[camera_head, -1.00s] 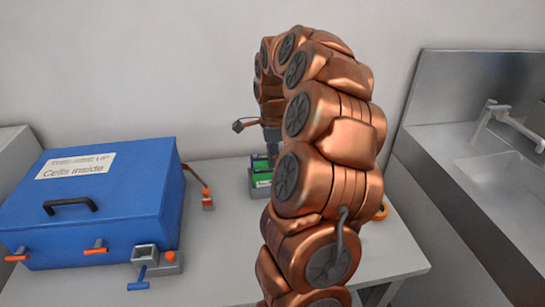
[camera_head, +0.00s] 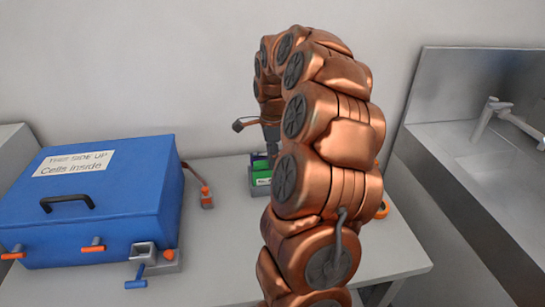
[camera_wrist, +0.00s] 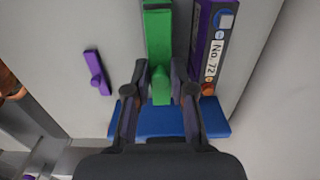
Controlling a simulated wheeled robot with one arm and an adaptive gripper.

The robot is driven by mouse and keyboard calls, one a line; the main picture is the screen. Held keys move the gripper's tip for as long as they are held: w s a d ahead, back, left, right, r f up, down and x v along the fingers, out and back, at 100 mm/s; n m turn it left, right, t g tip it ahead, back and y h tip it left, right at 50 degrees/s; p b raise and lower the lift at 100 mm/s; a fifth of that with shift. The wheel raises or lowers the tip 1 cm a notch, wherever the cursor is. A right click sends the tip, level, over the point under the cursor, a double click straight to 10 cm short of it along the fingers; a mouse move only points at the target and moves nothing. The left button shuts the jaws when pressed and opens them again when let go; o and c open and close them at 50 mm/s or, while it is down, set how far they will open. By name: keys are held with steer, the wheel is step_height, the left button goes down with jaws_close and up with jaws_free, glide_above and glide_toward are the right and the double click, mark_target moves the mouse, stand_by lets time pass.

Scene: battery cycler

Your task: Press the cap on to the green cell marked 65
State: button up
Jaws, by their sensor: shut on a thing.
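In the wrist view my gripper (camera_wrist: 160,93) is shut on the knob of a green piece (camera_wrist: 158,40), which looks like the green cap. Its long flat bar reaches away from the fingers to the top edge. In the head view a grey holder (camera_head: 255,191) stands at the back of the table with a green cell (camera_head: 262,178) bearing a white label, too small to read. My arm hides its right side and the gripper's fingertips. No mark 65 is readable. I cannot tell whether the cap touches a cell.
A purple cell marked No. 72 (camera_wrist: 208,50) stands close to the right finger. A small purple cap (camera_wrist: 97,72) lies at left. A blue piece (camera_wrist: 170,122) lies below the fingers. A blue box (camera_head: 90,200) with a black handle fills the table's left; a sink (camera_head: 500,170) is at right.

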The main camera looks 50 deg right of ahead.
steer(key=o, duration=0.9)
steer(key=shift+o, duration=0.5)
steer(key=o, duration=0.4)
steer(key=shift+r, duration=0.15)
steer(key=shift+r, duration=3.35)
